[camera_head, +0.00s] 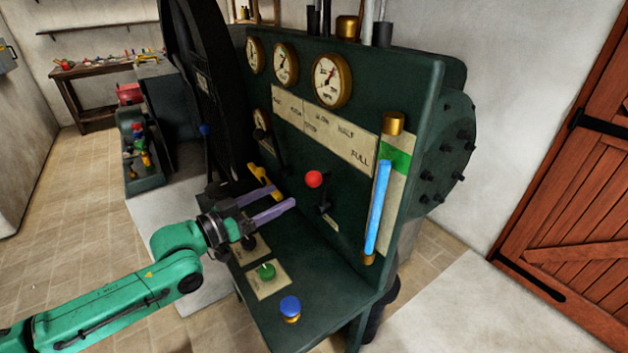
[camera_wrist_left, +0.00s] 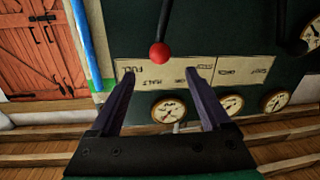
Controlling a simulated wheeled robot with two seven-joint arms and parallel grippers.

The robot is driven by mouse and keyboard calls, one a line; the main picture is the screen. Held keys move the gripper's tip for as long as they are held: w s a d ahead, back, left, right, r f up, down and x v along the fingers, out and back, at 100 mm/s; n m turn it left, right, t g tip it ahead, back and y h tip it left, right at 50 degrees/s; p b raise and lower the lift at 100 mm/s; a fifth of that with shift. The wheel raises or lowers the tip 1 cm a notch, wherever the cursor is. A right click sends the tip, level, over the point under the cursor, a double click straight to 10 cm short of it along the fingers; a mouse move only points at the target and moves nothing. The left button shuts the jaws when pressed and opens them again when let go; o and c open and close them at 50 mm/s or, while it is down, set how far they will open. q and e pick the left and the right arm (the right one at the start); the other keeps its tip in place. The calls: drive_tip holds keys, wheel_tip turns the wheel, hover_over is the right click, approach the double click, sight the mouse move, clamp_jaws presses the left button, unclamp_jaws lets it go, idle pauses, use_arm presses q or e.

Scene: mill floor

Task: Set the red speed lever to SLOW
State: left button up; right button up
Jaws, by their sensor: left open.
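The red ball knob (camera_head: 314,179) of the speed lever stands out from the dark green panel on a short dark arm, below the cream label plate (camera_head: 352,147) that reads SLOW, HALF and FULL. I cannot tell which word it lines up with. My left gripper (camera_head: 282,196) is open and empty, left of and a little below the knob, apart from it. In the left wrist view, which is upside down, the red knob (camera_wrist_left: 159,53) lies ahead of the gap between the open fingers (camera_wrist_left: 160,78). My right gripper is not in view.
Brass gauges (camera_head: 331,80) sit above the plate. A blue tube (camera_head: 378,207) stands right of the lever. A yellow handle (camera_head: 263,182) is close behind my left fingers. Green (camera_head: 266,271) and blue (camera_head: 290,306) knobs stand on the ledge below. Open air lies before the panel.

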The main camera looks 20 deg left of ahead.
sight(307, 182)
use_arm(q)
drive_tip(key=p+x, duration=0.2)
drive_tip(key=x, duration=0.9)
drive_tip(key=shift+w+d+r+p, duration=0.1)
drive_tip(key=shift+d+r+p, duration=0.05)
drive_tip(key=shift+p, duration=0.25)
drive_tip(key=shift+w+d, duration=0.2)
drive_tip(key=shift+w, duration=0.05)
drive_tip(key=shift+s+a, duration=0.1)
drive_tip(key=shift+c, duration=1)
clamp_jaws()
drive_tip(key=w+a+n+b, duration=0.4)
drive_tip(key=a+n+b, duration=0.1)
drive_tip(key=b, duration=0.2)
drive_tip(key=shift+g, duration=0.3)
drive_tip(key=shift+o, duration=1)
unclamp_jaws()
drive_tip(key=shift+w, duration=0.1)
